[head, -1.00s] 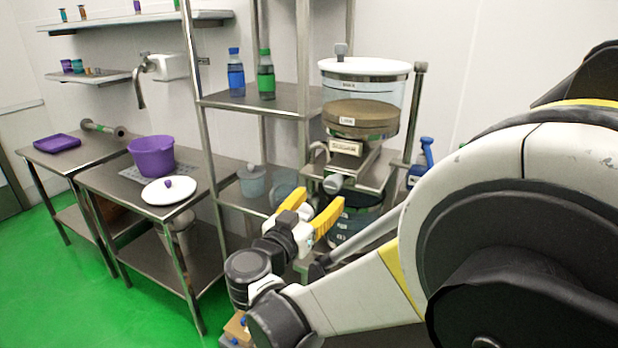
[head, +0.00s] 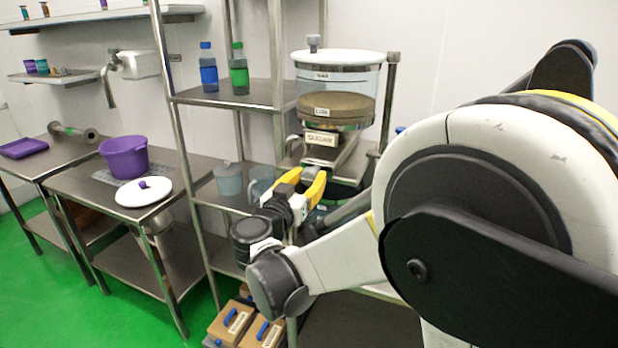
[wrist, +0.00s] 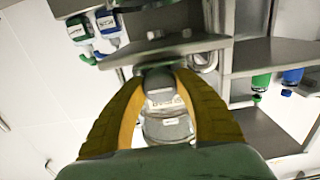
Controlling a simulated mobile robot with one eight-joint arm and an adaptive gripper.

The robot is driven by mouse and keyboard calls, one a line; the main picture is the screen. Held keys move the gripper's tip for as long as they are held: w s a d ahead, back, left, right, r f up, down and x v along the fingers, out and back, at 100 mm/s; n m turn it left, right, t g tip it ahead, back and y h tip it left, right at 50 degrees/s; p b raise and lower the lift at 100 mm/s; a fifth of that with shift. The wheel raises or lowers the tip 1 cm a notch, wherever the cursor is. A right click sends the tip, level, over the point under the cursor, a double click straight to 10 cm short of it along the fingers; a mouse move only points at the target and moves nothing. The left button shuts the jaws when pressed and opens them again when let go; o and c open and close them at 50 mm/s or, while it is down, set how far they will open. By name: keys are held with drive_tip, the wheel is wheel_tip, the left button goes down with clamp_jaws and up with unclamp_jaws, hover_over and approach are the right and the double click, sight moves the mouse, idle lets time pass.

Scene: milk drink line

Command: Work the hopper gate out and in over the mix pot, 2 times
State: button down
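The clear hopper (head: 345,80) with a white lid and brown contents stands at the rack's right side in the head view. Its label plate (head: 320,138) sits above the metal gate channel. In the upside-down wrist view, the grey gate knob (wrist: 158,82) lies between my fingertips, with the hopper (wrist: 168,128) behind it. My gripper (head: 312,173) is in front of the gate, its yellow fingers (wrist: 160,75) apart on either side of the knob. I see no clear closing on it. The mix pot below is mostly hidden by my arm.
A steel rack post (head: 279,60) stands left of the hopper. Blue (head: 209,70) and green (head: 239,70) bottles stand on the upper shelf. A purple pot (head: 124,158) and white lid (head: 144,192) rest on the left table. Boxes (head: 235,322) lie low ahead.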

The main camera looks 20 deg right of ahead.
drive_tip(key=v, duration=0.7)
drive_tip(key=shift+s, duration=0.15)
drive_tip(key=shift+a, duration=0.1)
drive_tip(key=c, duration=0.9)
unclamp_jaws()
drive_tip(key=shift+o, duration=0.2)
drive_tip(key=shift+a, duration=0.1)
drive_tip(key=v, duration=1.2)
drive_tip(key=shift+c, duration=0.3)
